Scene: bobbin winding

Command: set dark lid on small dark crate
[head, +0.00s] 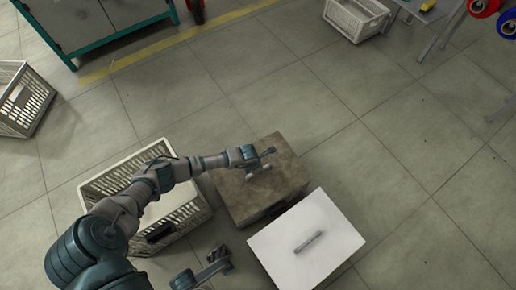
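The small dark crate (276,211) stands on the floor in the middle of the head view, with a dark slot in its near side. A flat brown top, the dark lid (285,178), covers its opening. I cannot tell whether the lid rests fully on the rim or sits slightly above it. My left gripper (262,160) is over the lid's middle, at a pale handle (259,169). Its fingers are too small to tell if they are shut on it. A teal and grey part at the bottom edge looks like my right gripper (216,262); its fingers are unclear.
A white lidded box (330,232) with a grey handle stands close at the near right of the dark crate. A pale slatted crate (194,216) stands at left, under my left arm. Other pale crates (22,98) (352,20) and a cabinet (90,22) stand farther off.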

